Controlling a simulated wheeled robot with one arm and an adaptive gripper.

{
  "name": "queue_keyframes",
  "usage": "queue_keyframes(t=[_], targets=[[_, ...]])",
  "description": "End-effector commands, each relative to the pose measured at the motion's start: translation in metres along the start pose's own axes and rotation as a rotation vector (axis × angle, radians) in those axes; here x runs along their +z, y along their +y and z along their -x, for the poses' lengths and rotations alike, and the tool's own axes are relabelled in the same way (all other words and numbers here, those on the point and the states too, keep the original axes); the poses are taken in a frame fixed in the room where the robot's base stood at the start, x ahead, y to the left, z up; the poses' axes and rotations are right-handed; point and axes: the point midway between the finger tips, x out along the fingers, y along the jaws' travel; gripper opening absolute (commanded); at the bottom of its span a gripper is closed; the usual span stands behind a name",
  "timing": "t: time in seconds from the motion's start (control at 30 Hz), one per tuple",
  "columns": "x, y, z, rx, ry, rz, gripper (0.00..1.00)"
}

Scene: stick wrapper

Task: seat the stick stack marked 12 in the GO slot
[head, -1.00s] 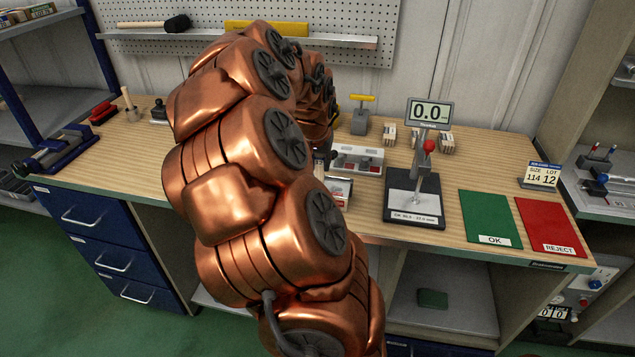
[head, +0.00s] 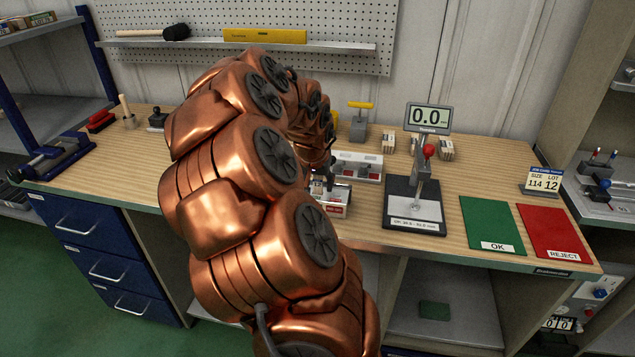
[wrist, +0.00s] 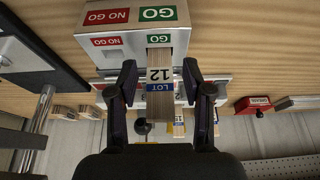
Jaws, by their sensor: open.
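The white gauge block (wrist: 118,47) with green GO and red NO GO labels fills the top of the wrist view. The stick stack (wrist: 160,76) marked LOT 12 sits at the GO side, its far end at the slot mouth and its labelled end sticking out. How deep it sits I cannot tell. My gripper (wrist: 160,82) is open, its fingers on either side of the stack with visible gaps. In the head view, the block (head: 335,208) stands at the bench's front edge, and my arm hides most of my gripper and the stack.
A dial gauge stand (head: 414,205) reading 0.0 stands right of the block. A green OK mat (head: 490,222) and red REJECT mat (head: 553,230) lie farther right. A white rack (head: 360,165) and more stick stacks (head: 388,140) are behind. The bench's left middle is clear.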

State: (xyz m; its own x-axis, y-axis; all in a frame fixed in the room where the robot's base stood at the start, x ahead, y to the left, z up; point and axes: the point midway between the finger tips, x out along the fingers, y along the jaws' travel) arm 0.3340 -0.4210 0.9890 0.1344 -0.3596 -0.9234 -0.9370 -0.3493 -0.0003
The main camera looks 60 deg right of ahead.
Motion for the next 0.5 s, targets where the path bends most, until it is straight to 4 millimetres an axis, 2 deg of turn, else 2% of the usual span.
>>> queue_keyframes(t=[0.27,0.5], targets=[[0.000,0.000,0.006,-0.001,0.001,0.000,0.50],[0.000,0.000,0.038,-0.001,0.003,0.000,0.50]])
